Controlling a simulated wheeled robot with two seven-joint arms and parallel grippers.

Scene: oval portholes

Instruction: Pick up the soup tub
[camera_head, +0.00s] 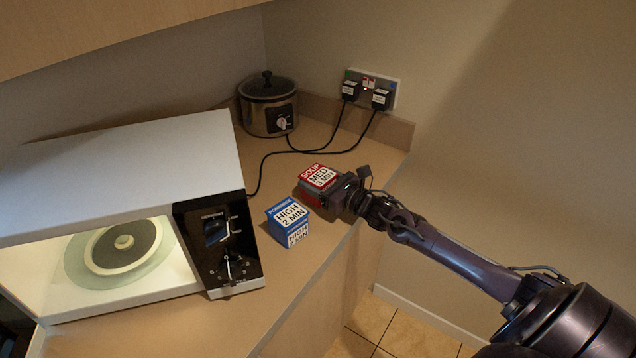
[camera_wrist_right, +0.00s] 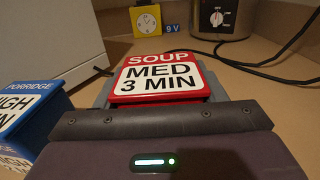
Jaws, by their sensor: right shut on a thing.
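The soup tub (camera_head: 318,176) is red with a white label reading "SOUP MED 3 MIN". It is on the counter near the front edge, to the right of the microwave. My right gripper (camera_head: 335,190) reaches it from the right and is shut on it. In the right wrist view the soup tub (camera_wrist_right: 162,78) sits straight ahead between the fingers, its label upright; its lower part is hidden by the gripper body. I cannot tell whether the tub touches the counter. My left gripper is not in view.
A blue porridge tub (camera_head: 288,221) stands close to the left of the soup tub. The microwave (camera_head: 120,160) is open-fronted and lit, with a turntable inside.

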